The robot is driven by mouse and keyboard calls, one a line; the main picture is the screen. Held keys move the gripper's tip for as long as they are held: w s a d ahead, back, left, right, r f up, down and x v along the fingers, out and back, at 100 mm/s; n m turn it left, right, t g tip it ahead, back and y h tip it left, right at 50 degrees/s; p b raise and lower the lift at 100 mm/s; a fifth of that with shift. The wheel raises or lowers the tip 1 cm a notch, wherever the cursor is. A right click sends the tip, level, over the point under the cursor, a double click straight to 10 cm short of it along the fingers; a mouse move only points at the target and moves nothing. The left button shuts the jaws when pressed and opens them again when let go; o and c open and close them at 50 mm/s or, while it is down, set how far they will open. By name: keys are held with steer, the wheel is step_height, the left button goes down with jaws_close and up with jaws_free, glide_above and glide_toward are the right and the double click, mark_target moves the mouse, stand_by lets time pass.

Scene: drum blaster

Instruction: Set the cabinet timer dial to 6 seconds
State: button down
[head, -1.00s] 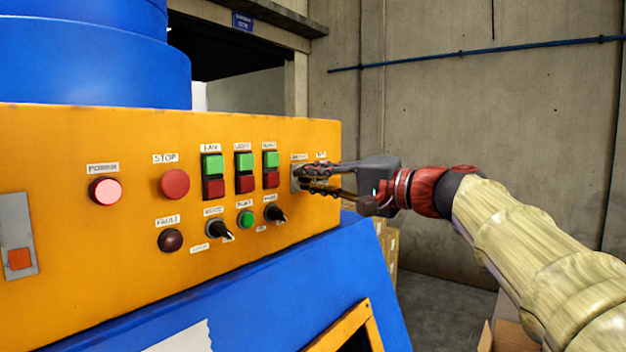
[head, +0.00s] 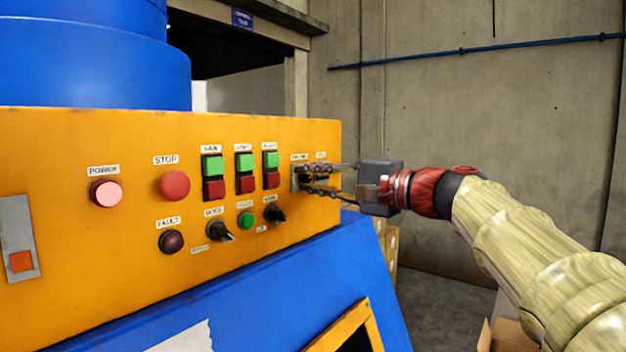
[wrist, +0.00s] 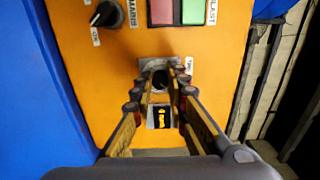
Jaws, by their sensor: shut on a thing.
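The timer dial (wrist: 160,79) is a black round knob on a grey plate at the right end of the orange cabinet panel. The dial's pointer mark cannot be made out.
Left of the dial are green and red push buttons (head: 271,170) and a black selector knob (head: 275,213). A lit power lamp (head: 106,192) and a red stop button (head: 174,185) are farther left. Open space lies right of the cabinet.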

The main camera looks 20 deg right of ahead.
steer(key=c, duration=1.7)
jaws_free()
steer(key=shift+c, duration=0.2)
steer(key=v, duration=1.2)
